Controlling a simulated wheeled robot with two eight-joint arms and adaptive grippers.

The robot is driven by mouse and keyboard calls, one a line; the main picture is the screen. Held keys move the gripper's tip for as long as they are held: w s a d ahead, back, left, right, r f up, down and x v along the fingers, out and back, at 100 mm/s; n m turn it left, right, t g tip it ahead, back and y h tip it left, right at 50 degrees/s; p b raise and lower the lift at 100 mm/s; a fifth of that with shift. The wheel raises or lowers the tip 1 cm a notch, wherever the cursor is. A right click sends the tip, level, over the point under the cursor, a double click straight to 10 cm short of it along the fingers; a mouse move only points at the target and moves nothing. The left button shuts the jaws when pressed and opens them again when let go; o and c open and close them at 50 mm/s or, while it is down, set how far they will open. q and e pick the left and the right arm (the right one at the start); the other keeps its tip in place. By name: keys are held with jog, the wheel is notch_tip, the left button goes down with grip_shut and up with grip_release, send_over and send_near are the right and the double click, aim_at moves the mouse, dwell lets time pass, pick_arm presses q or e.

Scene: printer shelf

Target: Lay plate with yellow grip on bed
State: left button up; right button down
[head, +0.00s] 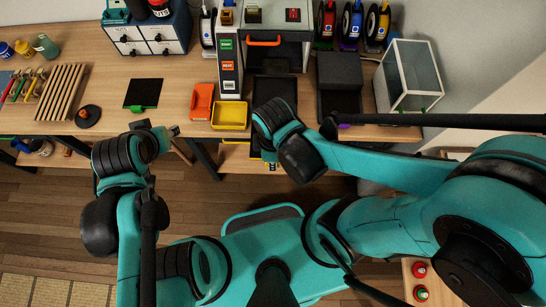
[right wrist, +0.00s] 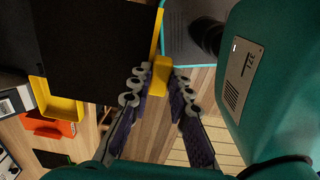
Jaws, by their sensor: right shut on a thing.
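In the right wrist view, my right gripper (right wrist: 160,80) is shut on the yellow grip (right wrist: 160,70) of a black plate (right wrist: 95,45). The plate extends up and left from the fingers. In the head view my right forearm and wrist hide this gripper and the grip. The grey printer (head: 265,40) stands at the table's back. A dark flat surface (head: 275,90) lies in front of it, partly behind my wrist; I cannot tell whether it is the bed or the held plate. My left gripper (head: 158,131) is near the table's front edge, its jaw opening unclear.
A yellow bin (head: 230,115) and an orange bin (head: 202,102) stand left of the printer front. A black plate with a green grip (head: 142,93) lies further left. A black box (head: 340,85) and a glass case (head: 410,75) stand to the right.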

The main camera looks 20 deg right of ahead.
jog(key=w+d+f+b, duration=0.1)
jog(key=w+d+b, duration=0.1)
jog(key=w, duration=0.4)
jog(key=w+d+f+b, duration=0.1)
jog(key=w+b, duration=0.1)
jog(key=w, duration=0.4)
jog(key=w+d+f+b, duration=0.1)
jog(key=w+d+b, duration=0.1)
jog(key=w, duration=0.5)
jog(key=shift+d+f+b, duration=0.1)
jog(key=shift+d+b, duration=0.2)
jog(key=shift+b, duration=0.05)
jog(key=shift+f+b, duration=0.3)
jog(key=shift+f, duration=0.1)
jog(key=shift+f+b, duration=0.35)
jog(key=shift+f, duration=0.05)
dwell(0.6)
jog(key=c, duration=1.3)
grip_release()
jog(key=shift+c, duration=0.2)
notch_tip(320, 180, up, 12)
